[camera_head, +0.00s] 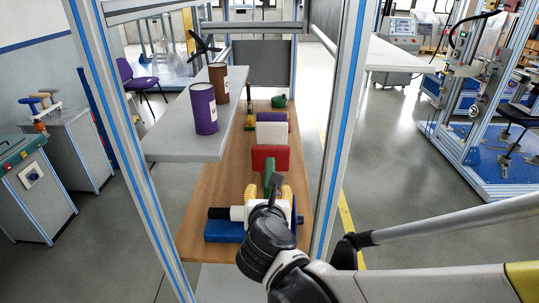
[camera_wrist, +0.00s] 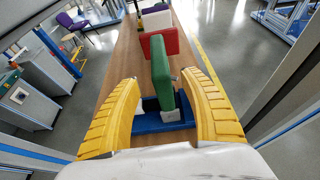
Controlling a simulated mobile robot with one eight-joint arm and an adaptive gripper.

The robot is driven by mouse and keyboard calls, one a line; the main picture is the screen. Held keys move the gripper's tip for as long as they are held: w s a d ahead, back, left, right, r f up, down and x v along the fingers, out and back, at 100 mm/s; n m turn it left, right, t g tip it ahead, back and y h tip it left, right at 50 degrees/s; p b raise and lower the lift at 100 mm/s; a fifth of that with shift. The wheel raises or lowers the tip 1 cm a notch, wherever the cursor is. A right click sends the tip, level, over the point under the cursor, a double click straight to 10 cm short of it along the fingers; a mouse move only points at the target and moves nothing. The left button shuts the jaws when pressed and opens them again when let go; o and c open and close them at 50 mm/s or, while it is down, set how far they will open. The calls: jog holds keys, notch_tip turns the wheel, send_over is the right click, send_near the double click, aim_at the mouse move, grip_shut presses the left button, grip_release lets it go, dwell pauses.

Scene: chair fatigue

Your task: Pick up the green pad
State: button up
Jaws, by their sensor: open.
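The green pad (camera_wrist: 165,85) stands upright, roughly edge-on to me, above a blue base (camera_wrist: 148,123) on the wooden table in the wrist view. In the head view its top part shows as a green shape (camera_head: 269,168), with my arm covering the rest. My gripper (camera_wrist: 160,78) has its two yellow fingers wide apart, one on each side of the pad. Gaps show between the fingers and the pad. In the head view my gripper (camera_head: 270,191) is at the near end of the table, partly hidden by my own wrist.
A red pad (camera_head: 278,158) stands just behind, with a white pad (camera_head: 271,134) and others farther back. A grey shelf (camera_head: 180,146) carries purple (camera_head: 202,110) and brown cans to the left. Aluminium posts (camera_head: 338,140) flank the table (camera_head: 215,185).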

aim_at(269, 190)
jog(key=b+x, duration=0.1)
jog(key=x, duration=0.3)
jog(key=shift+w+f, duration=0.1)
jog(key=shift+f, duration=0.05)
jog(key=b+x, duration=0.2)
jog(key=x, duration=0.3)
jog(key=shift+w+d, duration=0.15)
jog(key=shift+w, duration=0.1)
jog(key=shift+s, duration=0.1)
grip_shut()
